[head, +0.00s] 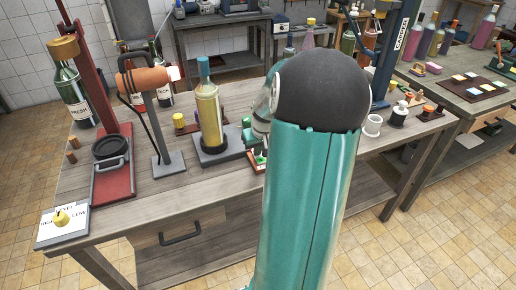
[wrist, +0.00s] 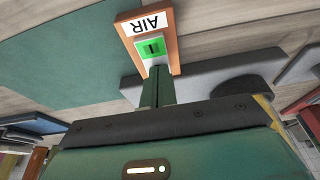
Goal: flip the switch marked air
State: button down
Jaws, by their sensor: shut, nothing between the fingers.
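The air switch shows in the wrist view as an orange-brown block with a white label (wrist: 145,22) reading AIR, upside down in the picture. Its green rocker (wrist: 150,48) sits in a pale frame beside the label. My gripper (wrist: 156,72) is shut and empty, its green fingertips close to the rocker's near edge. I cannot tell whether they touch it. In the head view my teal arm covers most of the gripper and the area around the switch.
On the workbench (head: 130,215) stand a red corking stand (head: 115,185), an orange cylinder on a post (head: 143,80), a yellow bottle (head: 208,110) and a HIGH/LOW dial plate (head: 62,225). A white cup (head: 372,125) stands right of my arm. A dark grey base (wrist: 215,78) lies close to the switch.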

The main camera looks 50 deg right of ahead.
aim_at(260, 161)
dwell(0.3)
jog(key=shift+s+a, duration=0.45)
jog(key=shift+s, duration=0.25)
jog(key=shift+w+r, duration=0.1)
jog(key=shift+r, duration=0.05)
jog(key=shift+w+r, duration=0.1)
jog(key=shift+r, duration=0.15)
notch_tip(260, 161, up, 13)
jog(key=shift+s+a+r, duration=0.15)
jog(key=shift+s+a, duration=0.05)
jog(key=shift+s, duration=0.25)
